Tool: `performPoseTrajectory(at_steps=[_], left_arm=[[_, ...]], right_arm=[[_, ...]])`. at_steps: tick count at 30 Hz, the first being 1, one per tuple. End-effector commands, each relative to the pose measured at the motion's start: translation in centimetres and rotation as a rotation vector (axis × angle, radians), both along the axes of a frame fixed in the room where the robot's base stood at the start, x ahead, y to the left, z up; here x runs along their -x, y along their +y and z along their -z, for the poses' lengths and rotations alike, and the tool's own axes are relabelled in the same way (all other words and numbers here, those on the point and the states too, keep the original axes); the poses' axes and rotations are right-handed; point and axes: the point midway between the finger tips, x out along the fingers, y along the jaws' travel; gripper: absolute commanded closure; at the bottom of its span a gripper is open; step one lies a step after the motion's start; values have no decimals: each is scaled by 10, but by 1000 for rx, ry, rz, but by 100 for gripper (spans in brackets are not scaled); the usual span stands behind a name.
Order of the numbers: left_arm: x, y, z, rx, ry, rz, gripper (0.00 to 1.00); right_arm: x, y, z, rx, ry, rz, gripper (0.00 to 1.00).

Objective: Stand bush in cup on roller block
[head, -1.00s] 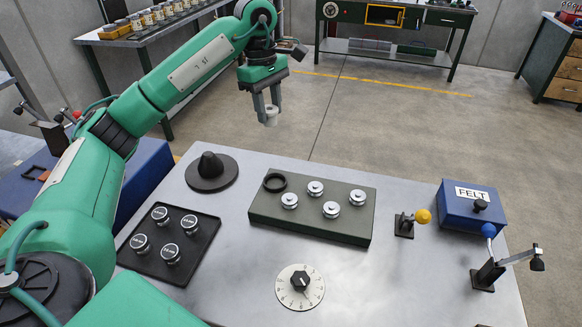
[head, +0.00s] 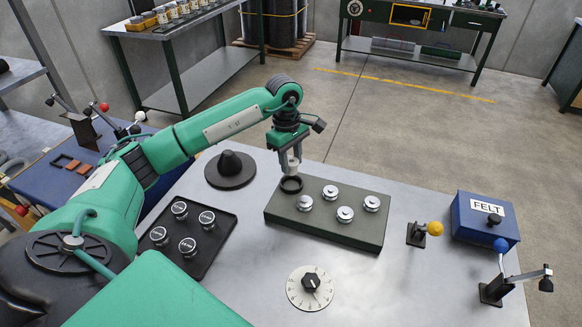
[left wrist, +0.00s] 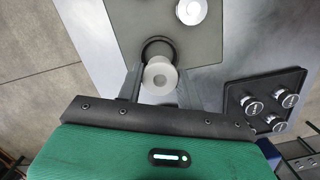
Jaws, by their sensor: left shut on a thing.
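My left gripper (head: 290,164) is shut on a pale, ring-shaped bush (left wrist: 159,76). In the head view the bush (head: 293,167) shows just above the black ring-shaped cup (head: 291,185) at the far left corner of the dark green roller block (head: 325,228). In the left wrist view the bush covers part of the cup (left wrist: 158,44), and its hole faces the camera. Whether the bush touches the cup cannot be told. Several silver rollers (head: 345,214) stand on the block to the right of the cup. My right gripper is not in view.
A black cone on a round base (head: 230,169) stands left of the block. A black tray of silver-topped pieces (head: 187,243) is at the left. A dial (head: 310,288) lies in front. A blue FELT box (head: 485,222) and lever stands are right.

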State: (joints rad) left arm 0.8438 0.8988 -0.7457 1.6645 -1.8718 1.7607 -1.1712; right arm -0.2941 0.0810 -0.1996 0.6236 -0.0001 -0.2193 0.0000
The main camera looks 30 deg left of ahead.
Motion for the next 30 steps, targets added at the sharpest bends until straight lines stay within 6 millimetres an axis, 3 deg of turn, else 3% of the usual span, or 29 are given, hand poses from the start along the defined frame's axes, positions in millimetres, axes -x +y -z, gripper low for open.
performPoseTrajectory(at_steps=[5,12,30], left_arm=[[0,0,11,-1,1,-1,89],[1,0,41,0,2,-1,89],[0,0,54,-1,-1,0,89]], right_arm=[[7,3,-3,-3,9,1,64],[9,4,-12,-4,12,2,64],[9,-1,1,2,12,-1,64]])
